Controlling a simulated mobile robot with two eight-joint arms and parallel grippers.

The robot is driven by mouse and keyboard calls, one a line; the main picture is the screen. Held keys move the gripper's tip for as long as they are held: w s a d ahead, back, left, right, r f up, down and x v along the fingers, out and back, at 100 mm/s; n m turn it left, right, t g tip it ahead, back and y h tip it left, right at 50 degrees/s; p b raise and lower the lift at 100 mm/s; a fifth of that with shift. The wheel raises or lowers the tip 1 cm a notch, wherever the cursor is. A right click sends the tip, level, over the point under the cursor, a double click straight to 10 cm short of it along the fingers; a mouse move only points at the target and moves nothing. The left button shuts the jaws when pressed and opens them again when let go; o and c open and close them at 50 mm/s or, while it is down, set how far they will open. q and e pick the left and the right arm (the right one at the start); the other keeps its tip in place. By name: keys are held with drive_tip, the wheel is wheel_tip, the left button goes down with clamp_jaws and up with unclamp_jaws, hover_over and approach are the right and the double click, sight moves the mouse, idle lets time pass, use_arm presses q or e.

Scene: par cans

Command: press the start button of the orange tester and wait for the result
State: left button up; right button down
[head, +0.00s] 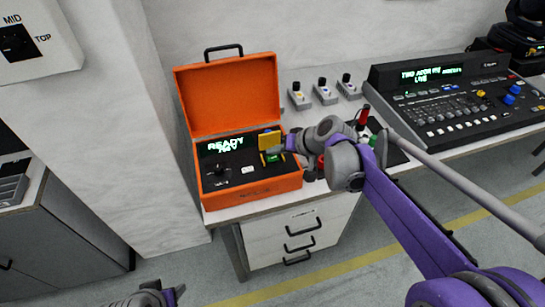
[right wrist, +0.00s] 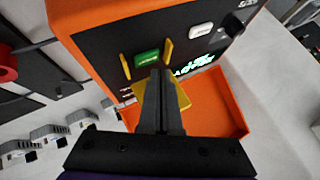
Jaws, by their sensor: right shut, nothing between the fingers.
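The orange tester (head: 252,192) stands on the bench with its lid open. Its display (head: 225,144) reads READY, with a second line I cannot read clearly. A green button (right wrist: 147,57) lies between two yellow guards on the tester's dark panel. A yellow plate (head: 268,141) stands up behind the button; it also shows beyond the fingers in the right wrist view (right wrist: 180,95). My right gripper (right wrist: 161,72) is shut and empty, its tips close beside the green button; I cannot tell whether they touch it.
A black knob (head: 219,169) and a white button (head: 247,170) sit on the tester's panel. Small switch boxes (head: 325,94) stand behind on the bench. A mixing console (head: 455,98) stands at the right, and a red part (head: 364,117) shows behind my right arm.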

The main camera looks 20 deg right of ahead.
sight(275, 162)
drive_tip(key=shift+f, duration=0.15)
drive_tip(key=shift+f, duration=0.3)
drive_tip(key=shift+f+b, duration=0.35)
idle(0.6)
idle(0.4)
drive_tip(key=shift+r+p, duration=0.7)
drive_tip(key=shift+r, duration=0.05)
wheel_tip(275, 162, up, 5)
drive_tip(key=p, duration=0.4)
